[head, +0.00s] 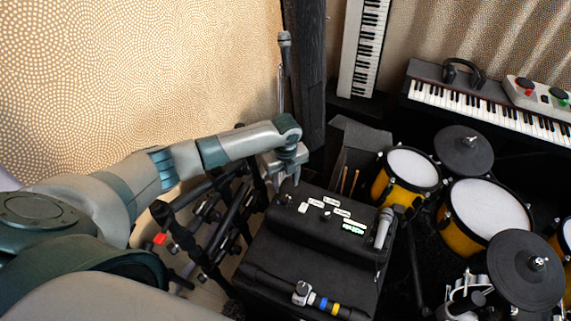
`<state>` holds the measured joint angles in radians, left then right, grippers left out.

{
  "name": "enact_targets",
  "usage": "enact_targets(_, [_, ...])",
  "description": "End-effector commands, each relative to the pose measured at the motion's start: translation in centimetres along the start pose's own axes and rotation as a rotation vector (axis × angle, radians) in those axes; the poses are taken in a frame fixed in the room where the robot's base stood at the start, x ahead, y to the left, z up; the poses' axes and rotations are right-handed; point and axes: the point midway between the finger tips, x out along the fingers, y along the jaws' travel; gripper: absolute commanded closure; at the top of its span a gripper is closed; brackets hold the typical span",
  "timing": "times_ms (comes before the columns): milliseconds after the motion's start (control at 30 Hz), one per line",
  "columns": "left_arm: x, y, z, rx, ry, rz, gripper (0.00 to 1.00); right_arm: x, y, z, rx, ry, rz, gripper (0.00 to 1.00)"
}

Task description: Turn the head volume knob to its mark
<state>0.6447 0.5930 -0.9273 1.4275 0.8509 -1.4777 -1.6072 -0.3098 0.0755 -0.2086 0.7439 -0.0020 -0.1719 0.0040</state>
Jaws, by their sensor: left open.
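A black amplifier head (290,229) sits on a black cabinet (265,255) below the middle of the view. Small knobs and white labels (315,203) run along its top panel, beside a green lit display (353,227). The labels are too small to read, so I cannot tell which knob is the volume knob or where its mark is. My left gripper (277,183) is open above the back left end of the panel, pointing down. Its fingertips are small and partly lost against the dark background, and no held thing shows. My right gripper is not in view.
Black stands (210,220) crowd the space under my left arm. A microphone (383,228) stands at the amplifier's right end. A black bar with coloured bands (322,303) crosses the front. Yellow drums (410,172) stand to the right, keyboards (490,105) behind.

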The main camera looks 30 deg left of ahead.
Motion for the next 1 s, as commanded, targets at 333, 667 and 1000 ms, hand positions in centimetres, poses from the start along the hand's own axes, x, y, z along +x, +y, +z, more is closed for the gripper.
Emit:
enact_targets(333, [-6.8, -0.1, 0.1, 0.001, -0.002, -0.003, 0.57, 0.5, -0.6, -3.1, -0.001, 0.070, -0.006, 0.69])
enact_targets(667, [-9.5, 0.0, 0.0, 0.000, 0.000, 0.000, 0.57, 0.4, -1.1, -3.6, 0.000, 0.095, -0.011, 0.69])
enact_targets(1000, [-9.6, 0.0, 0.0, 0.000, 0.001, 0.000, 0.57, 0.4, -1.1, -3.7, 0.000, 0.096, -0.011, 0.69])
